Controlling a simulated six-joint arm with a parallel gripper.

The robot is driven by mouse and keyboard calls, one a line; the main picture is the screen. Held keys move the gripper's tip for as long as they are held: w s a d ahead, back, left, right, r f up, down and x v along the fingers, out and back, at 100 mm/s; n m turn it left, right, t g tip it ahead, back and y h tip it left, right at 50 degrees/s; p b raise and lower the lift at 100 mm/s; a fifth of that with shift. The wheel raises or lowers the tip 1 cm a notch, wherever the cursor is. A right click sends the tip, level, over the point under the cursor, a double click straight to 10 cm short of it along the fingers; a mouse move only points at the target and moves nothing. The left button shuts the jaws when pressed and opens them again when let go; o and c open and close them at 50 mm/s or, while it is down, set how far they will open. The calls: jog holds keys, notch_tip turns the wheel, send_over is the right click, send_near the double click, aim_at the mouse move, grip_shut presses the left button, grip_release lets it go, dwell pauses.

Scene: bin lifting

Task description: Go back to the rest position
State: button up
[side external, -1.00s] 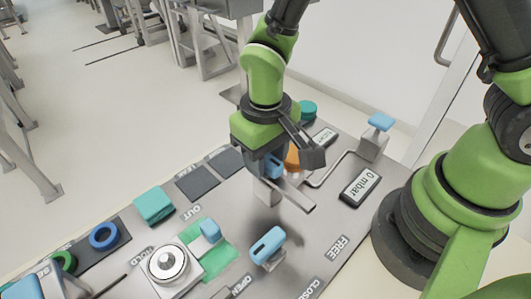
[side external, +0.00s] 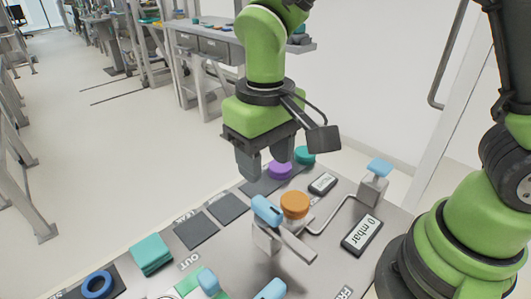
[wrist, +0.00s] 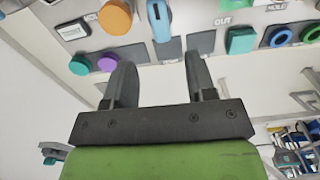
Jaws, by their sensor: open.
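My gripper (side external: 262,160) is open and empty, raised above the back of the workbench panel in the side view. In the wrist view its two dark fingers (wrist: 160,85) stand apart with nothing between them. A blue-topped lever (side external: 267,210) with a grey arm stands on the panel below and in front of the gripper, apart from it. It also shows in the wrist view (wrist: 159,20), beyond the fingers. An orange cylinder (side external: 295,205) stands just right of the lever.
Purple (side external: 280,169) and teal (side external: 305,155) round pieces stand at the panel's back edge. A 0 mbar display (side external: 362,235) and a blue-handled valve (side external: 379,168) are at the right. Dark square pads (side external: 196,229), a teal block (side external: 151,254) and a blue ring (side external: 97,284) lie left. Free air surrounds the gripper.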

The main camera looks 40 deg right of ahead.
jog(key=shift+r, duration=0.2)
jog(key=s+d+r+m+t+y, duration=0.2)
jog(key=s+d+r+m+t, duration=0.1)
jog(key=s+d+r+t, duration=0.4)
jog(key=s+d+r, duration=0.2)
jog(key=s+r, duration=0.2)
jog(key=r, duration=0.1)
jog(key=shift+s+d+m, duration=0.35)
jog(key=shift+d+m, duration=0.05)
